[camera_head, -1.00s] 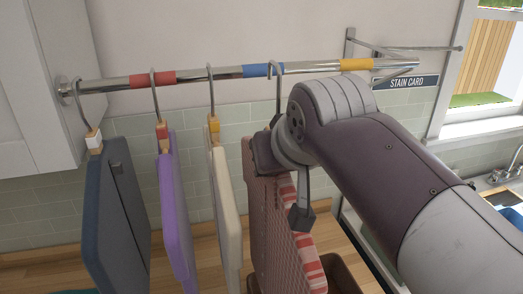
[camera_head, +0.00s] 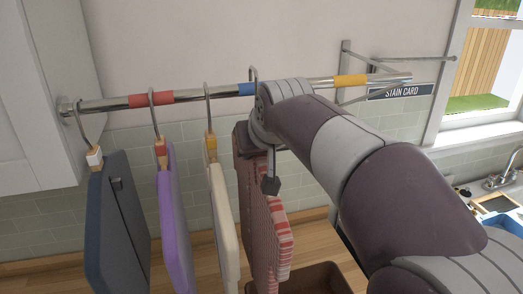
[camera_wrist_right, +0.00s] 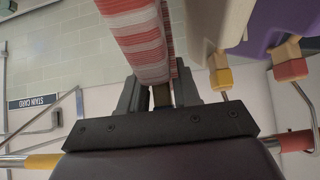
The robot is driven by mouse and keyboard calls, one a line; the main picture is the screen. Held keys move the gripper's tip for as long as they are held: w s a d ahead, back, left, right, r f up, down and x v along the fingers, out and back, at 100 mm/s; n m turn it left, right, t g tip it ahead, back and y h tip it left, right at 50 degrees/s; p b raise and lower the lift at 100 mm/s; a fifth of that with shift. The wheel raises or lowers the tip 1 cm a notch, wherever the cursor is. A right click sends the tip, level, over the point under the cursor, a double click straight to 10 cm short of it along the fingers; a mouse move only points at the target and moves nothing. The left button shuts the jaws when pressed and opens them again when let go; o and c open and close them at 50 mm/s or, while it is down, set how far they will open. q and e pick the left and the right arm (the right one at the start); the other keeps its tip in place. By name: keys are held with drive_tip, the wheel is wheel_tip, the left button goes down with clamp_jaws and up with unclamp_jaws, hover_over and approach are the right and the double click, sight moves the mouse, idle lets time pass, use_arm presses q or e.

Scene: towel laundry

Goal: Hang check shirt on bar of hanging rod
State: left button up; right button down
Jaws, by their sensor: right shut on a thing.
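The check shirt, a folded garment with red and white stripes (camera_head: 282,238) and a brown-red side, hangs upright below my right gripper (camera_head: 262,165). In the right wrist view the shirt (camera_wrist_right: 140,42) is close in front of the fingers, and my right gripper (camera_wrist_right: 160,95) is shut at its top. Its metal hook (camera_head: 253,74) stands at the blue band of the bar (camera_head: 200,96), its top above the bar. My arm hides the lower hook, so I cannot tell whether it rests on the bar. My left gripper is not in view.
A navy garment (camera_head: 115,225), a purple one (camera_head: 173,225) and a cream one (camera_head: 222,220) hang left of the shirt, the cream one close beside it. A brown bin (camera_head: 315,278) is below. A stain card sign (camera_head: 402,91) is at the right.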

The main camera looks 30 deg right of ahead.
drive_tip(key=w+p, duration=0.1)
drive_tip(key=w, duration=0.1)
drive_tip(key=w+d+p, duration=0.1)
drive_tip(key=w, duration=0.1)
drive_tip(key=shift+w+d+r, duration=0.1)
drive_tip(key=shift+w+r, duration=0.1)
drive_tip(key=shift+w, duration=0.05)
drive_tip(key=shift+f+b, duration=1.45)
drive_tip(key=shift+f, duration=0.2)
drive_tip(key=shift+w, duration=0.1)
drive_tip(key=c, duration=0.7)
unclamp_jaws()
drive_tip(key=shift+c, duration=0.2)
